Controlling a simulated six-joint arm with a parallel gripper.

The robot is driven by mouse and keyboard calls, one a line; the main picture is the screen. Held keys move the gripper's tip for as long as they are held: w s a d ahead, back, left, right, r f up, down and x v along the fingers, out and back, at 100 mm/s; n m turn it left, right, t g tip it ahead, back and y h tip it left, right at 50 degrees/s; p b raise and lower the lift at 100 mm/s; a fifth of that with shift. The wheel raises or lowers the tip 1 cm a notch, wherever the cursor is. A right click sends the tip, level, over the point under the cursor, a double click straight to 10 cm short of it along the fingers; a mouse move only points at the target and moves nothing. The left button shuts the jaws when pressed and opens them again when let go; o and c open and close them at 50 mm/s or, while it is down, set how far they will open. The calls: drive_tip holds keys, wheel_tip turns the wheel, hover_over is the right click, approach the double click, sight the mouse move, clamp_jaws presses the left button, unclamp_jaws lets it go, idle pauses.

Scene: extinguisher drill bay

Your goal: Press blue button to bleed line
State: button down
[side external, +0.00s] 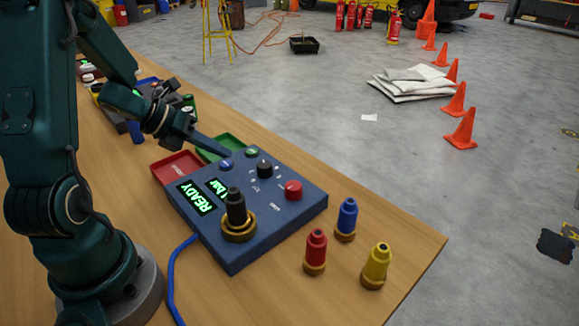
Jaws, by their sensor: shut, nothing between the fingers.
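A dark blue control box (262,222) sits on the wooden table. The blue button (225,164) is a small round cap near the box's far edge. My gripper (228,152) reaches in from the upper left with its fingers shut and empty. Its tips end just above and behind the blue button, between it and a green button (252,152). I cannot tell whether the tips touch the box. The box also carries a lit display reading READY (195,198), a smaller lit display (216,187), a black knob (264,168) and a red button (293,190).
A black joystick (236,207) with a brass ring rises from the box's near side. Red (315,252), blue (346,219) and yellow (376,266) fittings stand to the right. A red tray (172,166) and green tray (228,140) lie behind. A blue cable (171,273) runs left.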

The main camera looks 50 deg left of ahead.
sight(221, 165)
drive_tip(key=shift+f, duration=0.35)
drive_tip(key=shift+f, duration=0.45)
idle(0.6)
drive_tip(key=shift+r, duration=0.9)
drive_tip(key=shift+r, duration=2.5)
drive_tip(key=shift+d, duration=0.1)
